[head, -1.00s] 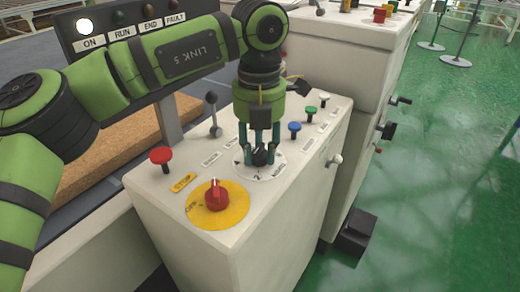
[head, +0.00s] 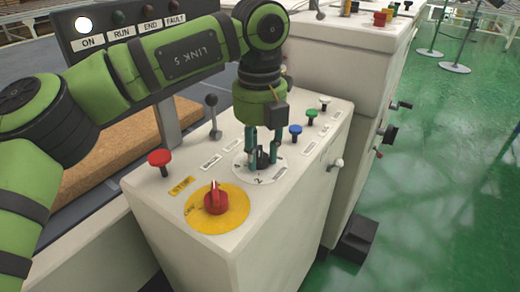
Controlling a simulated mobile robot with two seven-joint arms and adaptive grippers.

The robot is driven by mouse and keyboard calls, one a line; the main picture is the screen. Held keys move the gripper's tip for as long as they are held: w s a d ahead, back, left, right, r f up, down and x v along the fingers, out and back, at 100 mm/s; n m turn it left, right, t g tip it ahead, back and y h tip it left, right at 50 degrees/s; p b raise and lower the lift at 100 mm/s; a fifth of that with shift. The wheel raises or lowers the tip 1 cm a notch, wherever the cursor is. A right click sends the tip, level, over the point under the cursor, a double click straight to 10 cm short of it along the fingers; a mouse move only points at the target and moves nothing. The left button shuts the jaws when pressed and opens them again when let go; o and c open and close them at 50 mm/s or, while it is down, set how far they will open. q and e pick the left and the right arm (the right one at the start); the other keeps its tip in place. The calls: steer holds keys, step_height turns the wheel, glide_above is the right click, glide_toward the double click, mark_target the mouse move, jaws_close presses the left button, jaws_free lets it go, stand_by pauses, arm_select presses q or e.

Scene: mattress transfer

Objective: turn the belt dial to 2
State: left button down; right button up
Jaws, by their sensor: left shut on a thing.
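The belt dial is a black knob (head: 263,158) on a round white plate (head: 262,181) on top of the pale control console. A "2" shows on the plate's near side. My left gripper (head: 263,157) points straight down over the dial. Its teal fingers are shut on the black knob, one on each side. The fingers and wrist hide part of the knob and the plate's far side, so I cannot tell exactly where the knob points. My right gripper is not in view.
On the console (head: 270,230) stand a red rotary switch (head: 214,198) on a yellow disc, a red mushroom button (head: 160,159), a lever (head: 213,115) and blue (head: 295,131), green (head: 311,115) and white (head: 324,101) buttons. A lamp panel (head: 125,30) stands behind my arm.

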mark_target(260, 151)
arm_select(q)
steer(key=shift+s+f, duration=0.1)
steer(key=c, duration=0.9)
jaws_free()
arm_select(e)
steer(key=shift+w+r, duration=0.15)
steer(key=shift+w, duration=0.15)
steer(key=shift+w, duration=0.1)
arm_select(q)
step_height(260, 151, up, 12)
